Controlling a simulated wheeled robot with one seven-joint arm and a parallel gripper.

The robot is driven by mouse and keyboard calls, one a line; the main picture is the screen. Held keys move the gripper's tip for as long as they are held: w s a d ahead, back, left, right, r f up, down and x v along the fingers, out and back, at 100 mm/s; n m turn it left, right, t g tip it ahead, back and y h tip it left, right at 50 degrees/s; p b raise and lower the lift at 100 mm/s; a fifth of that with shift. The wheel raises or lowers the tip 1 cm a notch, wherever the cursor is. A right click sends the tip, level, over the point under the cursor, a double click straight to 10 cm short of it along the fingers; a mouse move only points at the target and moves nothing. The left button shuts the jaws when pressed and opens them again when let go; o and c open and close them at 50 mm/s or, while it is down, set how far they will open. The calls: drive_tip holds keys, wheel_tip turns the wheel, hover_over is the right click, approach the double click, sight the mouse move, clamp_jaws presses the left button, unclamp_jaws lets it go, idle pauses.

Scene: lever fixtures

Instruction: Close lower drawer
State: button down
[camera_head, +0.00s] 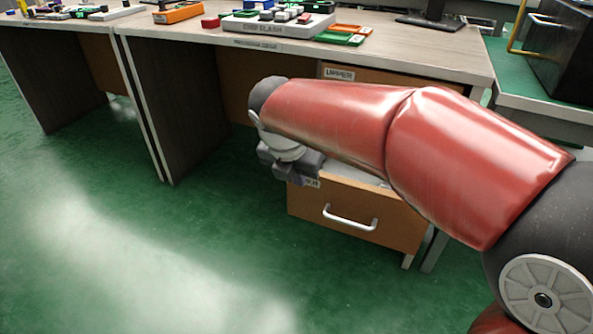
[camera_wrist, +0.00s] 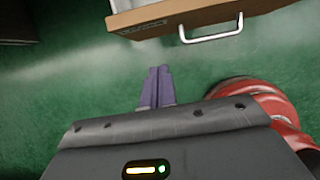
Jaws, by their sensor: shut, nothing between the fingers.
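The lower drawer (camera_head: 370,205) is pulled out from under the desk in the head view, with an orange-brown front and a metal bar handle (camera_head: 350,218). In the wrist view the drawer front (camera_wrist: 155,20) crosses the top, with its handle (camera_wrist: 212,32) at upper right. My gripper (camera_head: 305,165) is at the drawer's upper left corner in the head view. In the wrist view the fingertips (camera_wrist: 159,70) are together and empty, over green floor, a little apart from the drawer front in the picture. My red arm hides part of the drawer and its inside.
The upper drawer (camera_head: 390,77), labelled, sits under the desk top (camera_head: 420,52) and looks closed. Trays and small parts (camera_head: 280,22) stand on the desk. A black case (camera_head: 560,45) stands at the right. Green floor (camera_head: 130,240) is free in front and left.

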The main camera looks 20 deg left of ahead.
drive_tip(key=w+f+b, duration=0.1)
drive_tip(key=w+f, duration=0.2)
drive_tip(key=w, duration=0.2)
drive_tip(key=shift+w+d+f, duration=0.2)
drive_tip(key=shift+d+f, duration=0.05)
